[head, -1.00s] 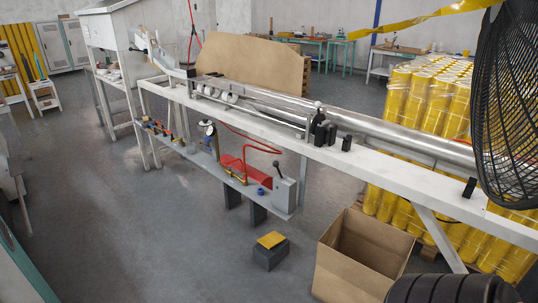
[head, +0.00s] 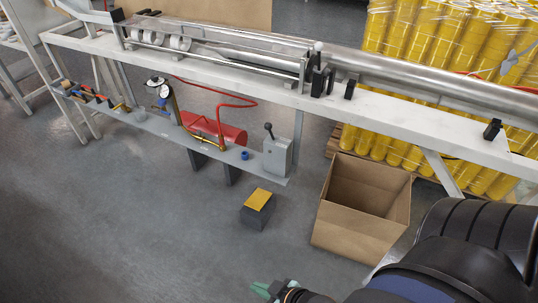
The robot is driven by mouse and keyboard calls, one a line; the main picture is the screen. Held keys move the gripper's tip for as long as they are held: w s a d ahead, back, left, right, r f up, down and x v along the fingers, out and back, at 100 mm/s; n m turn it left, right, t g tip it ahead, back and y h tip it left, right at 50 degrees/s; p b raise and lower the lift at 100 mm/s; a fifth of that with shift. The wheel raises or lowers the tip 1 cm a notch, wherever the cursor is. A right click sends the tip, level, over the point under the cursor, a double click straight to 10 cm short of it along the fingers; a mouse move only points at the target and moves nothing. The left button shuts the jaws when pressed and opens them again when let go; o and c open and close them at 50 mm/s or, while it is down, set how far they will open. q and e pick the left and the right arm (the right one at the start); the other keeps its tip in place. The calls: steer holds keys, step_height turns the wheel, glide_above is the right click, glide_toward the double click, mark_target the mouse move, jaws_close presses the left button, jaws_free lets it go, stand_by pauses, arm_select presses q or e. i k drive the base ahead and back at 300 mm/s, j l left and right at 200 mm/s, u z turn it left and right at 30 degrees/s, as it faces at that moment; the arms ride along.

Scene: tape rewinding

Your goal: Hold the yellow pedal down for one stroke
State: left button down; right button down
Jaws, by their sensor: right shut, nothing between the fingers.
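The yellow pedal (head: 258,198) is the sloped top plate of a dark block on the grey floor, below the machine's lower shelf. Nothing touches it. My right gripper (head: 262,289) comes in at the bottom edge, with green fingers, shut and empty. In the picture it is below the pedal and clearly apart from it; part of it is cut off by the frame edge. My left gripper is not in view.
An open cardboard box (head: 362,205) stands right of the pedal. The white machine bench (head: 240,88) and lower shelf (head: 200,148), with a lever box (head: 277,156) and red tank (head: 215,130), lie behind it. Floor left of the pedal is clear.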

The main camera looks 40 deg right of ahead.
mark_target(259, 197)
steer(key=i+z, duration=0.2)
steer(key=i, duration=1.2)
steer(key=i+u, duration=0.2)
steer(key=u, duration=0.15)
steer(key=i+u, duration=0.2)
steer(key=u, duration=0.2)
steer(key=i+l+u, duration=0.2)
steer(key=u, duration=9.05)
